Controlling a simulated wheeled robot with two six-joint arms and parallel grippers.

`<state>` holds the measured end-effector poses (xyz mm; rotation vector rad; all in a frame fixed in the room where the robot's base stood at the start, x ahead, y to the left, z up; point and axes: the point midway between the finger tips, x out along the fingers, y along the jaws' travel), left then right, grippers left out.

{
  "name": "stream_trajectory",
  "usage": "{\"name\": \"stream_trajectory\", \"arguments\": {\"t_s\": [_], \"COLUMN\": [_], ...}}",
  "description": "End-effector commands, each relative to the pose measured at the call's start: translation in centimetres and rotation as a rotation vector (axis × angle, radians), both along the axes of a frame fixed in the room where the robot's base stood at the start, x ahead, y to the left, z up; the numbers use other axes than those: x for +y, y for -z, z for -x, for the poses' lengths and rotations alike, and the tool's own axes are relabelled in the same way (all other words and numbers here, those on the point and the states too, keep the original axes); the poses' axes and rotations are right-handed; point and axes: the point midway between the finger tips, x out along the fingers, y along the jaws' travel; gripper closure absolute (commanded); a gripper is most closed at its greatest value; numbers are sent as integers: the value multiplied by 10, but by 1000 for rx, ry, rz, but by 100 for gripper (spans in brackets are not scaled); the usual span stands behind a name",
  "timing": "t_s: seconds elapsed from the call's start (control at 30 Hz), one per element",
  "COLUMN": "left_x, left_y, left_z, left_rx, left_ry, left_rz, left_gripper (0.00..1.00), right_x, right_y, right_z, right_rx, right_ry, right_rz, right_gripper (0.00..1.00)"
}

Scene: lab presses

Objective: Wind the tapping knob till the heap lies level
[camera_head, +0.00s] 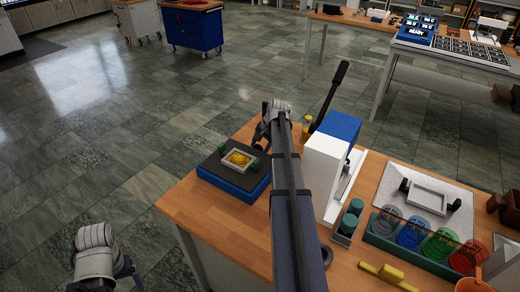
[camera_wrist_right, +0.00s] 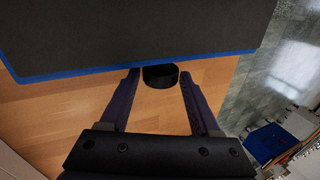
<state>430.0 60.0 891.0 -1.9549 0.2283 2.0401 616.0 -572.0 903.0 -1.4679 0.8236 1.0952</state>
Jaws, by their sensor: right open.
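The tapper (camera_head: 228,184) is a low blue box with a dark top at the left end of the wooden bench. On it a pale frame (camera_head: 228,163) holds a yellow heap (camera_head: 240,158), with green blocks at its sides; I cannot tell if the heap is level. In the right wrist view a black round knob (camera_wrist_right: 160,77) sits at the edge of the tapper (camera_wrist_right: 130,40). My right gripper (camera_wrist_right: 160,75) is open, one finger each side of the knob, with gaps showing. It also shows beyond the tapper (camera_head: 262,142) in the head view. My left gripper (camera_head: 112,280) is low left, its fingers partly cut off.
A blue and white press (camera_head: 325,165) with a black lever (camera_head: 332,92) stands right of my right arm. Further right are a white plate with a frame (camera_head: 430,192), a rack of coloured discs (camera_head: 405,240) and a yellow tool (camera_head: 387,277). Open floor lies left.

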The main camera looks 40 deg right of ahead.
Motion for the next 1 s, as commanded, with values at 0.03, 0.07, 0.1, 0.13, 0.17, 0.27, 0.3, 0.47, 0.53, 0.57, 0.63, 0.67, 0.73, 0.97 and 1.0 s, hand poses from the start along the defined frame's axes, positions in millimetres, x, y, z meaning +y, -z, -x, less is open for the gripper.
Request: {"name": "stream_trajectory", "arguments": {"t_s": [0.03,0.07,0.1,0.13,0.17,0.27,0.3,0.47,0.53,0.57,0.63,0.67,0.73,0.97,1.0], "left_x": [0,0,0,0,0,0,0,0,0,0,0,0,0,0,0], "left_y": [-1,0,0,0,0,0,0,-1,-1,0,0,0,-1,-5,-6], "left_z": [0,0,0,0,0,0,0,0,0,0,0,0,0,0,0], "left_rx": [0,0,0,0,0,0,0,0,0,0,0,0,0,0,0], "left_ry": [0,0,0,0,0,0,0,0,0,0,0,0,0,0,0], "left_rz": [0,0,0,0,0,0,0,0,0,0,0,0,0,0,0], "left_gripper": [19,19,19,19,19,19,19,19,19,19,19,19,19,19,19], "right_x": [0,0,0,0,0,0,0,0,0,0,0,0,0,0,0], "right_y": [-1,-1,-1,-1,-1,-1,-1,0,0,0,0,0,-1,-2,-2], "right_z": [0,0,0,0,0,0,0,0,0,0,0,0,0,-3,-3], "right_rx": [0,0,0,0,0,0,0,0,0,0,0,0,0,46,65], "right_ry": [0,0,0,0,0,0,0,0,0,0,0,0,0,-1,-2], "right_rz": [0,0,0,0,0,0,0,0,0,0,0,0,0,14,19], "right_gripper": [37,37,40,43,47,58,62,80,88,92,100,100,100,100,100]}}
